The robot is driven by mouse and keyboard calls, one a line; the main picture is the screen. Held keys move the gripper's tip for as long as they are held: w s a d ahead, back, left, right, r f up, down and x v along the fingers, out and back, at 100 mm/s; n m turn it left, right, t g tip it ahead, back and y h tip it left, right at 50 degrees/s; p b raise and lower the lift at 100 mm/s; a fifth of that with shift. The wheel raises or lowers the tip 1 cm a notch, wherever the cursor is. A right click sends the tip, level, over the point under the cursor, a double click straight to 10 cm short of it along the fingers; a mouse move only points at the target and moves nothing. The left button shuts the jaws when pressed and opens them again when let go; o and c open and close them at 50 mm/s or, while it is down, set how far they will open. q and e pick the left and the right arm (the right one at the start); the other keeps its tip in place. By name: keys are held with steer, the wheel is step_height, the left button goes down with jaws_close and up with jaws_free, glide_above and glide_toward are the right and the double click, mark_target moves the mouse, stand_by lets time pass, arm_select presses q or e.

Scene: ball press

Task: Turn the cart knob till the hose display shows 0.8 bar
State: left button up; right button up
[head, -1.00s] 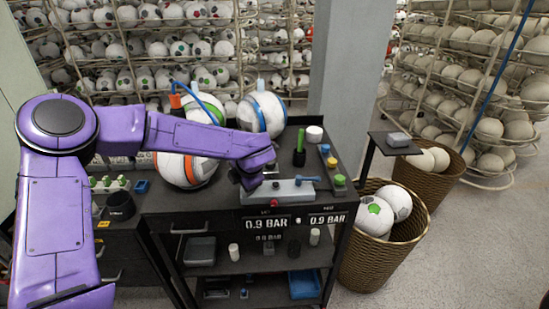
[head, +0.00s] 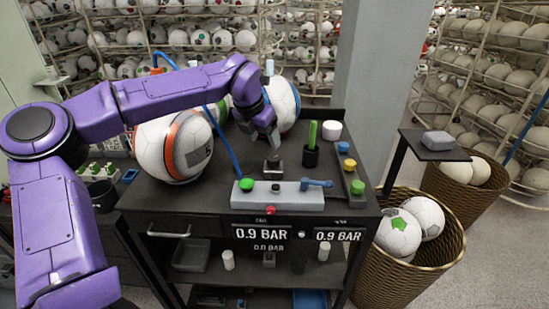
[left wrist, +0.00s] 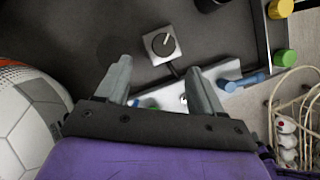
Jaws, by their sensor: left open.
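The cart knob (head: 273,165) is a black dial on a small grey box on the dark cart top, behind the grey valve block. In the left wrist view the knob (left wrist: 163,44) has a white pointer mark and lies beyond the fingertips, apart from them. My left gripper (head: 268,140) is above and behind the knob, its two fingers spread and empty; they also show in the left wrist view (left wrist: 160,75). Two displays on the cart front, left (head: 261,233) and right (head: 337,236), both read 0.9 BAR; their small labels are unreadable. My right gripper is not in view.
The valve block (head: 290,195) has a green button, blue lever and red knob. An orange-striped ball (head: 175,147) stands left, a blue-striped ball (head: 283,103) behind the gripper. A black cup (head: 310,156) holding a green stick stands right of the knob. A ball basket (head: 425,250) stands right.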

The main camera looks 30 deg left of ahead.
mark_target(273, 158)
arm_select(q)
steer(key=x, duration=0.2)
steer(key=p+x, duration=0.1)
steer(key=x, duration=0.2)
steer(key=p+x, duration=0.1)
steer(key=x, duration=0.2)
steer(key=shift+w+d, duration=0.15)
steer(key=shift+d, duration=0.25)
steer(key=shift+w+f, duration=0.2)
steer(key=shift+f, duration=0.2)
steer(key=shift+a, duration=0.1)
steer(key=shift+s, duration=0.1)
steer(key=c, duration=1.1)
steer(key=shift+o, duration=0.2)
